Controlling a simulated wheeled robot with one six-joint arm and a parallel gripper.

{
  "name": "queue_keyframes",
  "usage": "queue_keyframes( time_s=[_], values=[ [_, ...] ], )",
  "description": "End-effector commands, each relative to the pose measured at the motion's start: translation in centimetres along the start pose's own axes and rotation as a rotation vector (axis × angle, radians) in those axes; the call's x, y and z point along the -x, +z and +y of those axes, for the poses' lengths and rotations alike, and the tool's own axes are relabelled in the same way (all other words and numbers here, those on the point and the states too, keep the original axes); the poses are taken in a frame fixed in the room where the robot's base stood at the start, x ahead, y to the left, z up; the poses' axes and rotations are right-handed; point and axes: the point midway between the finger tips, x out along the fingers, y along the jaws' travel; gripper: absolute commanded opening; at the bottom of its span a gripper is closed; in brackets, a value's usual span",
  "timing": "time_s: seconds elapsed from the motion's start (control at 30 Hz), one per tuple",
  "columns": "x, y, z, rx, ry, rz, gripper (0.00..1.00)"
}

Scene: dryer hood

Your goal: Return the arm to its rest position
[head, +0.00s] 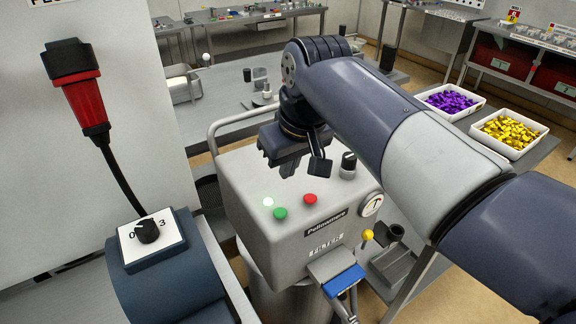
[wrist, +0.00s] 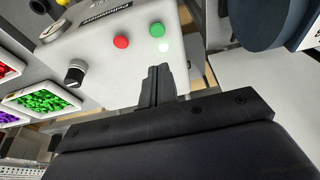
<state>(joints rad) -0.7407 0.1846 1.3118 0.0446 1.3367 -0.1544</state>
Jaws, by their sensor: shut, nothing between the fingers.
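My gripper (head: 280,160) hangs above the top of the grey machine box (head: 250,185) in the head view, with my arm reaching in from the right. In the wrist view my gripper (wrist: 157,75) shows its fingers together with nothing between them. The fingers are apart from the green button (head: 280,213) and the red button (head: 310,199). A small white light (head: 268,202) is lit beside the green button; it also shows in the wrist view (wrist: 164,47).
A black knob (head: 348,162) stands on the box, and a gauge (head: 371,204) and a yellow-tipped lever (head: 367,235) are at its right. A dial (head: 147,231) and a red-black handle (head: 80,90) are at left. Bins of purple (head: 451,101) and yellow pieces (head: 508,131) stand at right.

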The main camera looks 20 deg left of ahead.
Motion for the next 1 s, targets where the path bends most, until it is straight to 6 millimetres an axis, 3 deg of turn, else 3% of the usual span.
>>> queue_keyframes(
  time_s=[0.57,0.77,1.0],
  values=[
    [-0.4,0.0,0.0,0.0,0.0,-0.001,0.0],
    [-2.3,0.1,0.0,0.0,0.0,-0.002,0.0],
    [-6.6,0.2,0.0,0.0,-0.001,-0.005,0.0]
  ],
)
